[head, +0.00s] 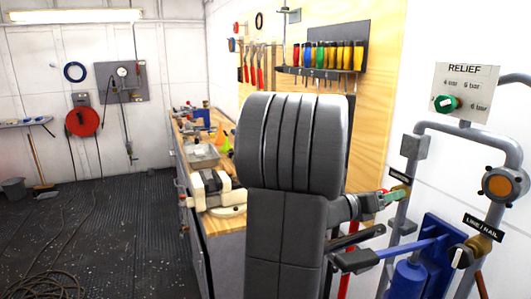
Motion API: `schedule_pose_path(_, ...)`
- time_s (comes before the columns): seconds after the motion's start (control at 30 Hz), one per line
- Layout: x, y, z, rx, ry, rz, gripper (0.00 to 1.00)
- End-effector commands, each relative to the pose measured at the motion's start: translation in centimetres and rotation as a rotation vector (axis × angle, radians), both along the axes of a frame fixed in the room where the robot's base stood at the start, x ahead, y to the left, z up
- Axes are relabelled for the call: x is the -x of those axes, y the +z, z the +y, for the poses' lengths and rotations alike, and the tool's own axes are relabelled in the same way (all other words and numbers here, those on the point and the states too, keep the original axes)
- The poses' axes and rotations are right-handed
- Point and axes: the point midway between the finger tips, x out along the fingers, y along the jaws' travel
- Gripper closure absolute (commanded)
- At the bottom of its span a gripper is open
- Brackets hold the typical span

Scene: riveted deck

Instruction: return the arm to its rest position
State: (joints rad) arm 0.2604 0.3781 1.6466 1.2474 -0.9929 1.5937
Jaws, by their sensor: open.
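My arm, a dark grey ribbed block on a column, fills the middle of the head view and hides part of the bench and the board. My gripper (376,204) extends to the right from behind it, small and partly hidden, with its jaws open. Its tips are close beside a green lever handle (393,196) on the grey pipework at the right. I cannot tell whether they touch it. Nothing is visibly held.
A blue pump (425,268) with a blue lever (410,247) stands below the gripper. Grey pipes (464,129) and a RELIEF panel (466,92) are at the right. Dark floor (115,235) at left is mostly clear.

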Motion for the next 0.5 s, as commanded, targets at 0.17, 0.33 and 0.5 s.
schedule_pose_path(0.17, 0.05, 0.18, 0.00, -0.045, 0.000, -0.108, 0.35)
schedule_pose_path(0.33, 0.08, 0.18, -0.02, -0.078, 0.000, -0.192, 0.35)
schedule_pose_path(0.5, 0.08, 0.11, -0.03, -0.097, 0.000, -0.237, 0.35)
